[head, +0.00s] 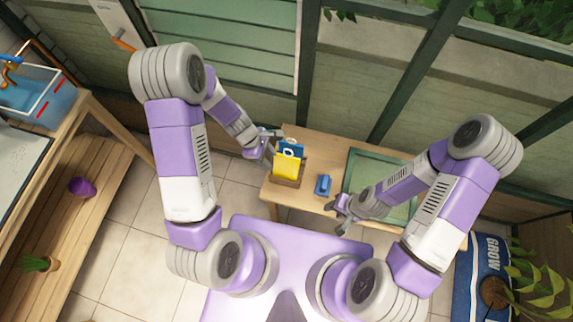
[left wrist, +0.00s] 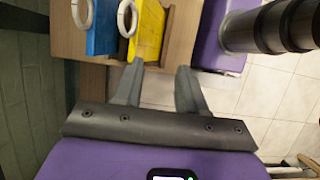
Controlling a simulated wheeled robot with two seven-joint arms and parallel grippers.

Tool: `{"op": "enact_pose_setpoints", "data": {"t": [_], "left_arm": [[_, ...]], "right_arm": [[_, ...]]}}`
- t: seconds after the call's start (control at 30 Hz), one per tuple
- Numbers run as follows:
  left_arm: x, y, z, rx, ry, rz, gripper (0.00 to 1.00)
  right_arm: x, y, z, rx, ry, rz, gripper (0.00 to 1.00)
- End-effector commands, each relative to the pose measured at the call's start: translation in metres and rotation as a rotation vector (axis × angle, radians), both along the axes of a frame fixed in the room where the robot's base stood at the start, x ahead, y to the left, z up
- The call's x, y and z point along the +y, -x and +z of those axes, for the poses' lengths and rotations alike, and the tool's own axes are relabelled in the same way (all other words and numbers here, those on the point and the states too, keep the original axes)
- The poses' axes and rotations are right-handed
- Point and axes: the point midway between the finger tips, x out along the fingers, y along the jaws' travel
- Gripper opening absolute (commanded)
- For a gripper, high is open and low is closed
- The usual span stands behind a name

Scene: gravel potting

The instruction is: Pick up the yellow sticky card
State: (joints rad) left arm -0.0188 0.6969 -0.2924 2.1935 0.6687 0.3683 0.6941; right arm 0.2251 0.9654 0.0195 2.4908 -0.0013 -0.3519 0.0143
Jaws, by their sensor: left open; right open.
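The yellow sticky card (head: 286,166) stands upright in a small brown holder (head: 288,181) on the wooden table, with a white ring at its top. A blue card (head: 292,147) with a similar white ring stands just behind it. In the left wrist view the yellow card (left wrist: 149,32) and blue card (left wrist: 101,28) are just beyond the fingertips. My left gripper (head: 271,140) is open and empty, close to the left of the cards; its fingers also show in the left wrist view (left wrist: 160,68). My right gripper (head: 341,215) is open near the table's front edge.
A small blue object (head: 323,185) lies on the table (head: 306,168) right of the holder. A green-edged tray (head: 365,165) lies further right, partly under my right arm. A blue "GROW" bag (head: 487,268) and a plant are at the lower right.

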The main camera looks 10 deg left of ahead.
Motion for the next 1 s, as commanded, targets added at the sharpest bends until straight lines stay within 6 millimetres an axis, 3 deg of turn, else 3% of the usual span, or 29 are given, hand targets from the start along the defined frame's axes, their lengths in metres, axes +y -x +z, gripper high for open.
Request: {"op": "enact_pose_setpoints", "data": {"t": [0.5,0.8,0.83,1.0], "left_arm": [[-0.033,0.000,-0.060,-0.001,0.000,-0.003,0.40],[-0.035,-0.001,-0.064,-0.005,-0.002,-0.002,0.40],[-0.035,-0.002,-0.064,-0.006,-0.002,-0.002,0.25],[-0.035,-0.001,-0.064,-0.006,-0.003,-0.002,0.00]], "right_arm": [[0.000,0.000,-0.025,-0.001,0.000,0.001,0.43],[0.000,-0.001,-0.026,-0.001,0.000,0.001,0.43],[0.000,-0.001,-0.026,-0.001,0.000,0.001,0.43],[0.000,-0.001,-0.026,-0.001,0.000,0.001,0.43]]}}
